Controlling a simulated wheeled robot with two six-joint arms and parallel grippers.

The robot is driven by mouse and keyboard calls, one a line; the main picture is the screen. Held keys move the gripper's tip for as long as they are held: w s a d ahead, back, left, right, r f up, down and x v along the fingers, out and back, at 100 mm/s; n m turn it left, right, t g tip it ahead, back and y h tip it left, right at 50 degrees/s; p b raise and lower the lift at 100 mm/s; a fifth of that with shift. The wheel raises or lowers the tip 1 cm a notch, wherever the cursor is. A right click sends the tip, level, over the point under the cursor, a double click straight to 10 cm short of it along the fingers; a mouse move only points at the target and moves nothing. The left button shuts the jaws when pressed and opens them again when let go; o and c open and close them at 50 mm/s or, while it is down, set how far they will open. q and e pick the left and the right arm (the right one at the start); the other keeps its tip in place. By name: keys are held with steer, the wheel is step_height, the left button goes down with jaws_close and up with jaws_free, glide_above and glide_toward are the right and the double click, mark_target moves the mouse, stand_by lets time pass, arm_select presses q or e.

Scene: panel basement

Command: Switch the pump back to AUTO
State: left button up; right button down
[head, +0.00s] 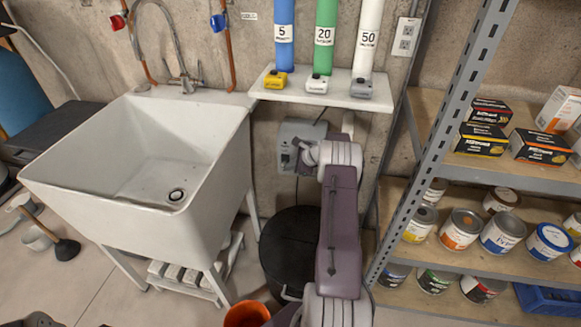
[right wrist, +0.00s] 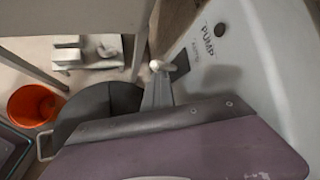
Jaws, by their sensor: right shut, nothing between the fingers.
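The pump control box (head: 288,136) is a grey box on the concrete wall, below the small white shelf and right of the sink. In the right wrist view its pale face (right wrist: 270,60) carries the word PUMP, with smaller lettering too blurred to read. A dark switch plate (right wrist: 181,65) sits on that face near its left edge. My right gripper (head: 308,154) is shut and empty, at the right part of the box. In the right wrist view its fingertips (right wrist: 157,67) are beside the dark plate; I cannot tell whether they touch. The switch's position is hidden. My left gripper is not in view.
A white sink (head: 75,165) stands left of the box. A black lidded bin (head: 285,240) and an orange bucket (head: 246,315) are below. The white shelf (head: 340,97) with three coloured tubes is above. A metal rack (head: 445,130) with cans stands right.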

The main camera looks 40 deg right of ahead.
steer(key=p+v, duration=0.1)
steer(key=v, duration=0.8)
